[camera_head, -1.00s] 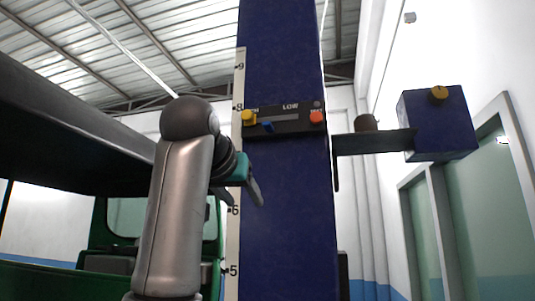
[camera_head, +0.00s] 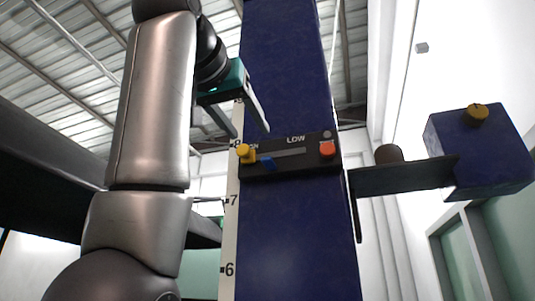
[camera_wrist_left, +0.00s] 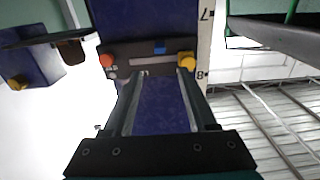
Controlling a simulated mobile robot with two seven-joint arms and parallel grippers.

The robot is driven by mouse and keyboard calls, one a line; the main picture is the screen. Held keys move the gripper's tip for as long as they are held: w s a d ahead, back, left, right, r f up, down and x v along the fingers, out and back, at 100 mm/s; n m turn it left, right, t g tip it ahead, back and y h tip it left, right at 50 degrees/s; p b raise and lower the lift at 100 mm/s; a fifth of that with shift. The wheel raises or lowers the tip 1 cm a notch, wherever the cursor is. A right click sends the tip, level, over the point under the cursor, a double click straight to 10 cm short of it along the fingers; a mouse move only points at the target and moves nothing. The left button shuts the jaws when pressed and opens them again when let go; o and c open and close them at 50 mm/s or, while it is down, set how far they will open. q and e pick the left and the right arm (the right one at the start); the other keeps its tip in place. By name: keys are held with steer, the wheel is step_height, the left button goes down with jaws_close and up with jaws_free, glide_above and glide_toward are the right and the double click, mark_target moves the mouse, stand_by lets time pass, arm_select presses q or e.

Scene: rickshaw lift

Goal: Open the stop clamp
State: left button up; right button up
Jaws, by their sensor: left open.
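A dark control panel (camera_head: 290,164) marked "LOW" is on the front of a tall blue column (camera_head: 290,225). It carries a yellow knob (camera_head: 245,153) at left, a blue lever (camera_head: 267,162) beside it, and a red knob (camera_head: 327,150) at right. I cannot tell which part is the stop clamp. My left gripper (camera_head: 250,133) is open and empty, its fingertips pointing down just above the panel's left end. In the left wrist view, inverted, the open fingers (camera_wrist_left: 161,75) point toward the panel, with the yellow knob (camera_wrist_left: 186,60) near one tip. My right gripper is not in view.
A dark arm (camera_head: 410,176) juts right from the column, carrying a brown cylinder (camera_head: 388,154) and a blue box (camera_head: 480,150) with a yellow knob on top. A numbered scale (camera_head: 231,225) runs along the column's left edge. A dark vehicle roof stands at left.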

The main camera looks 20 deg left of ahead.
mark_target(267, 157)
arm_select(q)
steer(key=w+p, duration=0.4)
steer(key=w, duration=0.8)
steer(key=shift+w+d, duration=0.1)
steer(key=shift+d, duration=0.1)
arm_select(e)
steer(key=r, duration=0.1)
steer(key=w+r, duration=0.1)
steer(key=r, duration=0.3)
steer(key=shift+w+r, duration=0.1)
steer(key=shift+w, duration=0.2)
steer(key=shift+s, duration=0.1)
arm_select(q)
jaws_close()
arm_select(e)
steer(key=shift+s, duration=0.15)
